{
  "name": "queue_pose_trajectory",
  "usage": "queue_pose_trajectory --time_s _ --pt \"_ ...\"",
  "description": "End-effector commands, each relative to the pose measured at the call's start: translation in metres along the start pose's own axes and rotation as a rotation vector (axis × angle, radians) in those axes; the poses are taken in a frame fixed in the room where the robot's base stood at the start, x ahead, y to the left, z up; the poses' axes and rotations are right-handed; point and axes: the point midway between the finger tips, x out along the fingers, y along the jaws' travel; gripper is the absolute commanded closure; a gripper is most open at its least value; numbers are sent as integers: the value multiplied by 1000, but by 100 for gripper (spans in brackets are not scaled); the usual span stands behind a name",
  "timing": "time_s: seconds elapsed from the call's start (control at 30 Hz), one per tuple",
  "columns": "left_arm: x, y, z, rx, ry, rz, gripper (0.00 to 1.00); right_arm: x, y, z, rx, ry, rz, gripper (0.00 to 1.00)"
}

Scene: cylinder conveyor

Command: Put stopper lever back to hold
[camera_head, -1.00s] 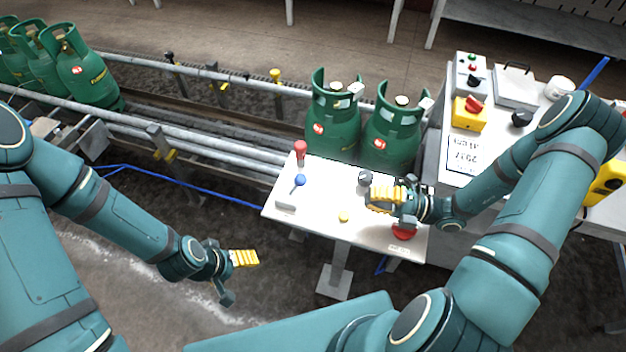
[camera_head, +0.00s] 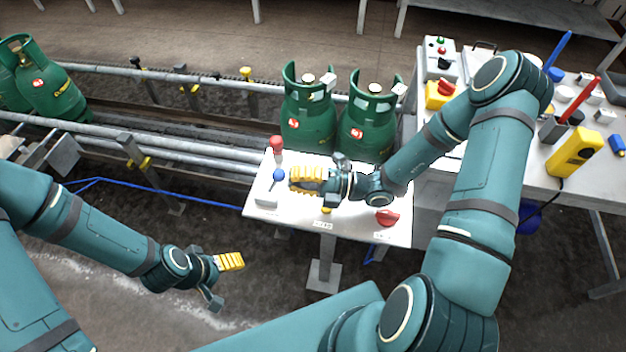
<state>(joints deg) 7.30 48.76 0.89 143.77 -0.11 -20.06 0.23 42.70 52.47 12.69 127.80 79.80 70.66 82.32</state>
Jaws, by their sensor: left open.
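On the small white panel (camera_head: 353,226) stand a lever with a blue ball knob (camera_head: 279,175) and, behind it, one with a red knob (camera_head: 276,142). The pictures do not show which is the stopper lever. The blue-knobbed lever leans up to the right from a pale base (camera_head: 266,196). My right gripper (camera_head: 297,178), with yellow finger pads, is over the panel just right of the blue knob. Whether its fingers touch the knob or are parted is unclear. My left gripper (camera_head: 232,262) is open and empty, low in front of the panel's left side.
Two green gas cylinders (camera_head: 308,118) (camera_head: 367,125) stand on the conveyor behind the panel; more are at far left. A red knob (camera_head: 387,217) sits at the panel's front right. A side table (camera_head: 510,172) at right holds a yellow device (camera_head: 574,152).

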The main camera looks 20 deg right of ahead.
Motion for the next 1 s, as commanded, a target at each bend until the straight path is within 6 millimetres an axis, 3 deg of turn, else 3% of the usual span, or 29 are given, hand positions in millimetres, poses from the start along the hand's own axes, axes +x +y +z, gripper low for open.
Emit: queue_pose_trajectory --time_s 0.53,1.0 --pt "0 0 0 0 1 0 24 7 1 0 1 0 -3 100" --pt "-18 7 0 -2 -4 0 24 14 5 1 11 1 -67 100"
